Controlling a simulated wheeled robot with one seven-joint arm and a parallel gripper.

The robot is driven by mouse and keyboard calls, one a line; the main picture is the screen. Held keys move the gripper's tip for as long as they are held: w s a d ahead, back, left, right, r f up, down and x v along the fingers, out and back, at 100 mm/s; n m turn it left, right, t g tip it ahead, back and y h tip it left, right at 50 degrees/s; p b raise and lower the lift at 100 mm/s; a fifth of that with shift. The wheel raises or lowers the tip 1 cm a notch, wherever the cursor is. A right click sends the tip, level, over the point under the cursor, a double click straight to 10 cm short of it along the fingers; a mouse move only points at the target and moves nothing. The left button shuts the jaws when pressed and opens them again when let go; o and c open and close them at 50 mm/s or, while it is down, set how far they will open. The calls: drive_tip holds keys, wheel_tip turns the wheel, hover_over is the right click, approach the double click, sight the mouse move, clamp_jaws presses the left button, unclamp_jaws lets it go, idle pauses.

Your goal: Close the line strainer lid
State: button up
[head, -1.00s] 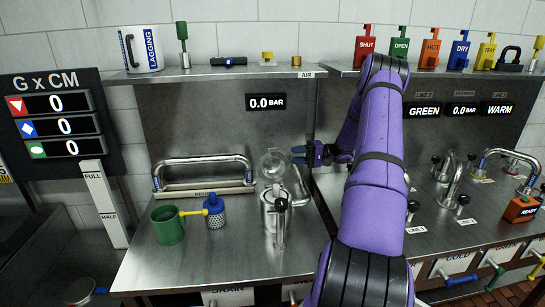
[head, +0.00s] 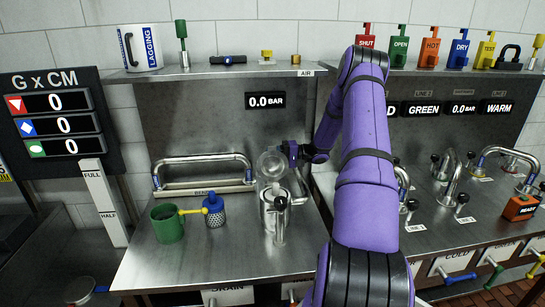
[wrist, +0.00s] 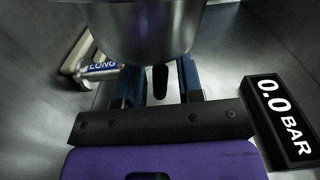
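The line strainer is a metal canister (head: 268,212) standing on the steel bench in the head view. Its round lid (head: 272,163) stands raised above the canister's back edge, so the strainer is open. My gripper (head: 285,152) is just behind and to the right of the lid's upper edge; I cannot tell whether it touches. In the wrist view my gripper's two blue fingers (wrist: 158,82) are apart, with nothing clearly held between them. A large rounded metal surface, seemingly the lid (wrist: 140,30), fills the top centre and overlaps the fingertips.
A bent tube rig (head: 205,172) stands left of the strainer. A green mug (head: 167,224) and a blue-topped perforated cylinder (head: 214,213) stand front left. A shelf (head: 220,74) with small items runs above. Taps (head: 450,178) crowd the right bench.

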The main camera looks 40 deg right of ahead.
clamp_jaws()
